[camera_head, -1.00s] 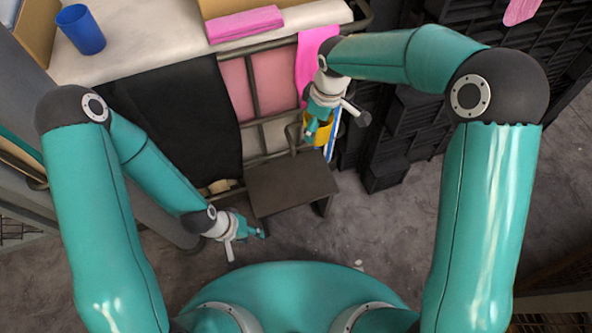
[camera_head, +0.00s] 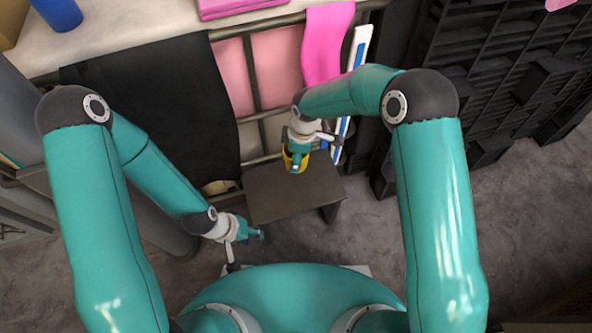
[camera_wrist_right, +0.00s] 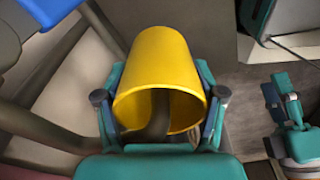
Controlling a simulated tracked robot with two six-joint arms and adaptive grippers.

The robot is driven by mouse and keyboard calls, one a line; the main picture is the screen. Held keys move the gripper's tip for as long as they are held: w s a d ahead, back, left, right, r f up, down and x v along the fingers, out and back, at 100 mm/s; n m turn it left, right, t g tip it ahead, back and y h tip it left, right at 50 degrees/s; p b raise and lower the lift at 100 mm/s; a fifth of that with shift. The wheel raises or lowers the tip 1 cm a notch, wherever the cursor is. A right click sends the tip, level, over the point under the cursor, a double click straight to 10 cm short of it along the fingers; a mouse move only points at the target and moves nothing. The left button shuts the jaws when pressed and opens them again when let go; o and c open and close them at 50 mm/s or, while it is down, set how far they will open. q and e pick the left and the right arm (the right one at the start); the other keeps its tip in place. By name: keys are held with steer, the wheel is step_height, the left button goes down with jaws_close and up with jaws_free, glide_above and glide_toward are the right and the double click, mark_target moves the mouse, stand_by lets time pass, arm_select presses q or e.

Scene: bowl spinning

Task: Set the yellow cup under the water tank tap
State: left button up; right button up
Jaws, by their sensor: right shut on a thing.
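The yellow cup (camera_head: 303,163) is in my right gripper (camera_head: 296,160), over the back edge of a dark low stool in the head view. In the right wrist view the cup (camera_wrist_right: 160,62) lies between the two fingers of the right gripper (camera_wrist_right: 160,105), which is shut on it, with its mouth towards the camera. My left gripper (camera_head: 252,235) is low, left of and in front of the stool, and holds nothing I can see. It also shows in the right wrist view (camera_wrist_right: 283,100), with its fingers apart. I cannot make out the water tank or its tap.
The dark stool (camera_head: 290,195) stands in front of a metal rack with pink panels (camera_head: 275,65) and a black cloth (camera_head: 160,115). A blue cup (camera_head: 57,12) is on the counter at upper left. Black crates (camera_head: 500,70) stand at right. Grey floor is clear right of the stool.

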step_height(320, 180, down, 8)
steer(key=shift+f+b, duration=0.15)
steer(key=shift+b, duration=0.7)
steer(key=shift+f, duration=0.1)
steer(key=o, duration=1)
steer(key=shift+o, duration=0.2)
